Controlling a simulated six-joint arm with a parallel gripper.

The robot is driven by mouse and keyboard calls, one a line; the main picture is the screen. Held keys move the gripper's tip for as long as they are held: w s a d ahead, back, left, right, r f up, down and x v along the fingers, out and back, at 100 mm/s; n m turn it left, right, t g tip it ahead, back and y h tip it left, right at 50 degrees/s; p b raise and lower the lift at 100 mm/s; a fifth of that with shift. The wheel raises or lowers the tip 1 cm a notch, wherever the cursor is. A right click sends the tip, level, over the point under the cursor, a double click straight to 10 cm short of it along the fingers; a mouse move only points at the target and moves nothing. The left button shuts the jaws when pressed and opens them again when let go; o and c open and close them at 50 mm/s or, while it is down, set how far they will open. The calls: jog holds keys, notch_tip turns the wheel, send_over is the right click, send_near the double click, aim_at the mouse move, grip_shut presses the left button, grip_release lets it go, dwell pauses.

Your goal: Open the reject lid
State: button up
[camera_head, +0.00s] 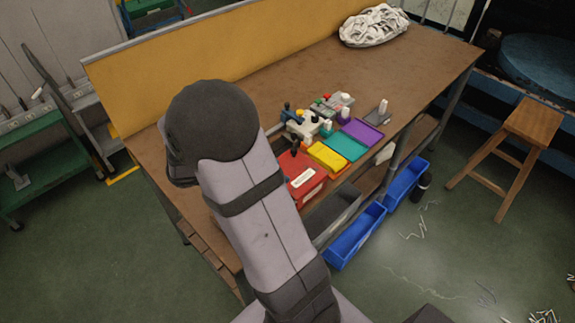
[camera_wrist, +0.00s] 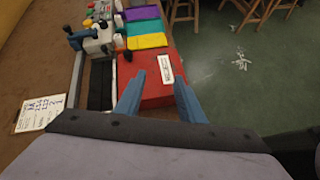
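The reject box is red, with a flat red lid (camera_wrist: 151,78) that bears a white label (camera_wrist: 165,69). The lid looks closed in the wrist view. In the head view the red box (camera_head: 302,179) stands at the table's front edge, partly hidden by my arm. My gripper (camera_wrist: 156,92) shows in the wrist view as two blue fingers, spread apart over the near part of the red lid. Nothing is between them except the view of the lid. I cannot tell whether the fingertips touch it. The gripper is hidden behind my arm in the head view.
Yellow (camera_head: 327,156), teal (camera_head: 344,142) and purple (camera_head: 361,132) trays stand in a row beyond the red box. A grey machine with a dark handle (camera_wrist: 81,36) stands beside them. A paper card (camera_wrist: 41,113) lies left. Blue bins (camera_head: 355,236) sit below the table edge.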

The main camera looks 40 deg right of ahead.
aim_at(294, 150)
jog(key=w+d+n+h, duration=0.1)
jog(key=w+d+f+n+t+b, duration=0.1)
jog(key=w, duration=0.1)
jog(key=w+d+n+h+b, duration=0.1)
jog(key=shift+w+d+f+h, duration=0.2)
jog(key=shift+w+f+h, duration=0.1)
jog(key=shift+w, duration=0.1)
jog(key=shift+w+d+r+n+t, duration=0.1)
jog(key=shift+w+d+n+t, duration=0.05)
jog(key=shift+w+n+t, duration=0.2)
jog(key=shift+p+x, duration=0.55)
jog(key=shift+x, duration=3.1)
jog(key=shift+s+r, duration=0.1)
jog(key=shift+r, duration=0.05)
